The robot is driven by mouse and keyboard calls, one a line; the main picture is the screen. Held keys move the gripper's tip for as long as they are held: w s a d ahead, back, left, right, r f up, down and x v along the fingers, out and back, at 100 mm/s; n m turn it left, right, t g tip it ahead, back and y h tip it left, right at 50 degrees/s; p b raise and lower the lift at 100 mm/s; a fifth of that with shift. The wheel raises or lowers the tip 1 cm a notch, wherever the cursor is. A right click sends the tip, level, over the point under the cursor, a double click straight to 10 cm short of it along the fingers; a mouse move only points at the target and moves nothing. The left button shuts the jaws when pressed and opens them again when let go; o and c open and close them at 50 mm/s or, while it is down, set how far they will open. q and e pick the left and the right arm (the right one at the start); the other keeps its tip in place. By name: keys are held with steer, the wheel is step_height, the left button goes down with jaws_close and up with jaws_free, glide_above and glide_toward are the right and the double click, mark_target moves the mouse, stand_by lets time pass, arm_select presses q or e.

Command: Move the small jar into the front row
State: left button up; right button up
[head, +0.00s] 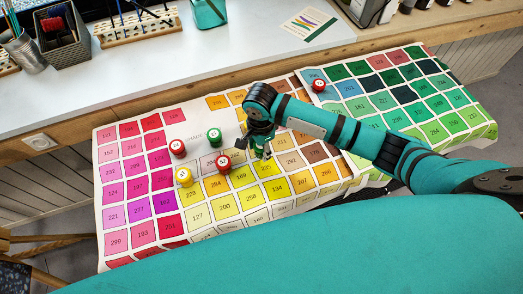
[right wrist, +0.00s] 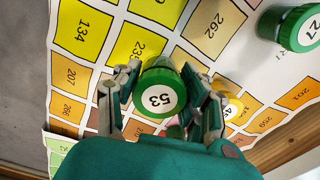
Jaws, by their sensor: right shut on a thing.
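A small green-lidded jar marked 53 (right wrist: 157,97) is between the fingers of my right gripper (right wrist: 163,100) in the right wrist view. The gripper is shut on it, with a finger on each side. In the head view my right gripper (head: 260,147) is low over the colour chart (head: 160,125), right of the other jars, and mostly hides the jar. Several jars stand left of it: a green one (head: 214,137), a red one (head: 177,148), another red one (head: 224,163) and a yellow one (head: 184,177). My left gripper is not in view.
Another red jar (head: 319,86) stands farther right, beyond my right arm. The chart of numbered squares drapes over the counter (head: 120,85) edge. A wire basket (head: 68,45), a pencil tin (head: 24,52) and a teal cup (head: 209,13) stand at the back.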

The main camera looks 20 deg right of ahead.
mark_target(261, 153)
steer(key=f, duration=0.3)
steer(key=shift+w+d+f, duration=0.2)
steer(key=shift+w, duration=0.05)
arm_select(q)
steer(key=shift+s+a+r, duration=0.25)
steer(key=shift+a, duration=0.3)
arm_select(e)
steer(key=shift+f, duration=0.1)
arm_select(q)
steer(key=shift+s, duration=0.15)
arm_select(e)
steer(key=o, duration=1.2)
steer(key=shift+f, duration=0.1)
step_height(261, 153, up, 12)
steer(key=shift+r, duration=0.15)
steer(key=shift+s, duration=0.1)
